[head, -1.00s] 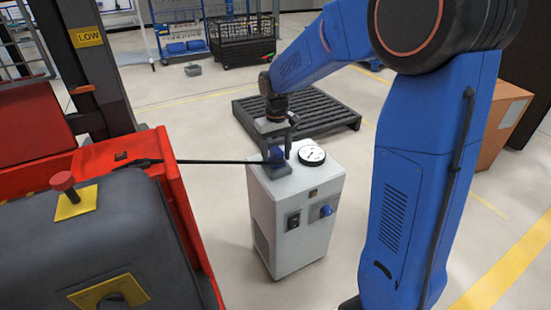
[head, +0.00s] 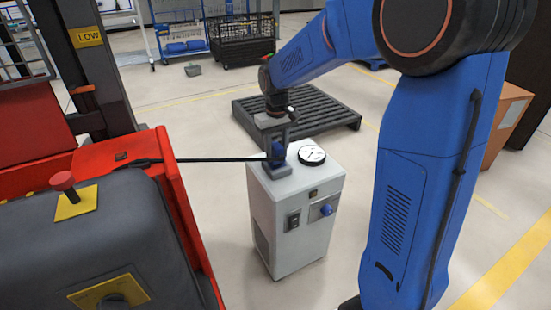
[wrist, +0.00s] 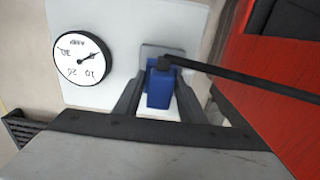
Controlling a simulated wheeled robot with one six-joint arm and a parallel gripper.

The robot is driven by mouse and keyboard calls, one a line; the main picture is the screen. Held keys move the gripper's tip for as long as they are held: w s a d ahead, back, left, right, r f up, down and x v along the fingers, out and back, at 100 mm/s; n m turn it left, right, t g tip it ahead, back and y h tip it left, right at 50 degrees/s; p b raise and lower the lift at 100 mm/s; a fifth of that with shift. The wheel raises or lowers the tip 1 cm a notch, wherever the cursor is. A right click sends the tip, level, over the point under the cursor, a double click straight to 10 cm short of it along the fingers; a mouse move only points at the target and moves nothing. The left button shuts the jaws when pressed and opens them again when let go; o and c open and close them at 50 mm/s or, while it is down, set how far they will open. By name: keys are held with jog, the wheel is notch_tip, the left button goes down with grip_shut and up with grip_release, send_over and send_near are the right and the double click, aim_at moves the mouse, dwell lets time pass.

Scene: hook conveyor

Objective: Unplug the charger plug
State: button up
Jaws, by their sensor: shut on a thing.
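The charger plug (head: 278,149) is a blue block with a black cable (head: 215,159) running left to the red truck. My gripper (head: 278,143) points down over the charger cabinet (head: 300,215) and is shut on the plug. In the wrist view the plug (wrist: 160,88) sits between the two dark fingers, and the cable (wrist: 240,78) leaves it to the right. The grey socket block (head: 279,170) is on the cabinet top directly below the plug. I cannot tell how far the plug sits in the socket.
A round white gauge (head: 312,155) is on the cabinet top, right of the plug. The red truck (head: 120,160) stands close on the left. A dark pallet (head: 320,112) lies behind the cabinet. Open floor lies in front of it.

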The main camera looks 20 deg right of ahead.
aim_at(277, 145)
jog(key=shift+r, duration=2.2)
